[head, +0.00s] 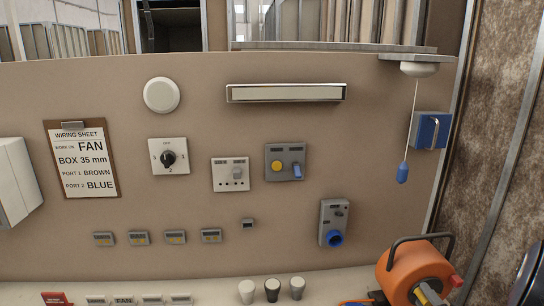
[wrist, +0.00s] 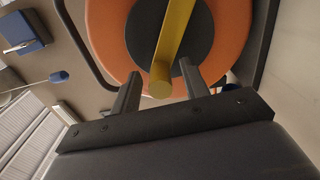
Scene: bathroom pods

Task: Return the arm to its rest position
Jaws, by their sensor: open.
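My gripper (wrist: 160,70) shows in the wrist view with its two dark fingers apart and nothing gripped between them. Beyond the fingers is an orange reel (wrist: 105,35) with a dark hub and a yellow bar (wrist: 176,35). The bar's rounded end lies between the fingertips in the picture; I cannot tell how near it is. In the head view the orange reel (head: 393,268) stands at the lower right, under a dark handle. My gripper is not clearly visible in the head view.
A beige wall panel (head: 110,235) carries a rotary switch (head: 168,156), grey boxes and a wiring sheet (head: 84,160). A pull cord (head: 402,172) hangs at the right beside a blue box (head: 430,130). Small cups (head: 272,290) line the front ledge. A brown post is at far right.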

